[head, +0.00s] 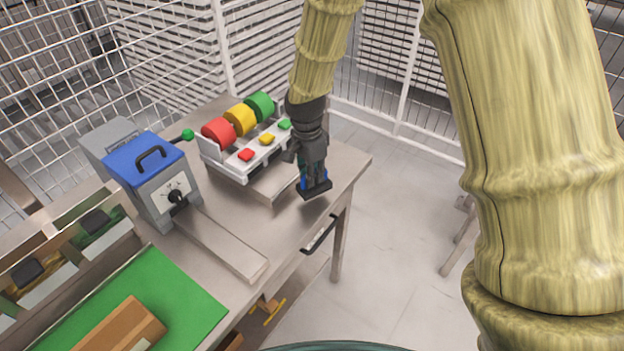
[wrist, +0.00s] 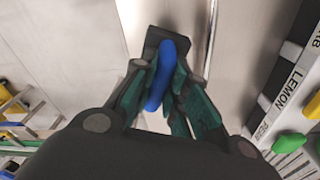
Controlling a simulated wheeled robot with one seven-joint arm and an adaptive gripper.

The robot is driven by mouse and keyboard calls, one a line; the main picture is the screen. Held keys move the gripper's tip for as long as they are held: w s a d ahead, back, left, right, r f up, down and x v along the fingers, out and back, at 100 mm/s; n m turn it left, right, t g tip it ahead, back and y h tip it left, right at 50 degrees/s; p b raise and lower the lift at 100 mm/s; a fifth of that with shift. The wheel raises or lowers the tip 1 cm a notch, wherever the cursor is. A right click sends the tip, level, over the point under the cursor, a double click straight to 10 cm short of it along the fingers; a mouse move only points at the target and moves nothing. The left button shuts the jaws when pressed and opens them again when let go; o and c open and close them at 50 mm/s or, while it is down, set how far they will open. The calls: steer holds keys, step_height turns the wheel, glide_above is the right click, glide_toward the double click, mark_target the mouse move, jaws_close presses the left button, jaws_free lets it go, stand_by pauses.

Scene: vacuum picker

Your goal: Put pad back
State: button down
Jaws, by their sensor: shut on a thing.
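My gripper (head: 313,172) is shut on a blue grip joined to a flat black pad (head: 315,190). In the wrist view the blue grip (wrist: 166,75) is between the teal fingers of the gripper (wrist: 165,88), and the pad's black base (wrist: 154,38) shows beyond it. The pad is by the right edge of the metal table (head: 353,160), to the right of the coloured rolls. I cannot tell whether it touches the tabletop. The fingers hide part of the grip.
A white stand (head: 243,170) holds red, yellow and green rolls above coloured buttons. A grey machine with a blue top (head: 146,160) stands left of it. A green mat (head: 185,290) bears a brown block (head: 122,325). Black pieces sit in bins (head: 118,237) at left.

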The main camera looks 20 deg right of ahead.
steer(key=shift+f+p, duration=0.3)
steer(key=shift+f, duration=0.05)
steer(key=shift+f+p, duration=0.45)
steer(key=shift+f, duration=0.9)
steer(key=shift+f, duration=0.15)
steer(key=c, duration=1.4)
jaws_free()
steer(key=shift+s+a+r+b, duration=0.15)
steer(key=shift+r+b, duration=0.45)
steer(key=shift+r, duration=1.45)
steer(key=shift+w+a+r+b, duration=0.1)
steer(key=shift+r+b, duration=0.45)
steer(key=shift+r, duration=1.5)
steer(key=shift+s+a+r+b, duration=0.15)
steer(key=shift+r+b, duration=0.45)
steer(key=shift+r, duration=1.45)
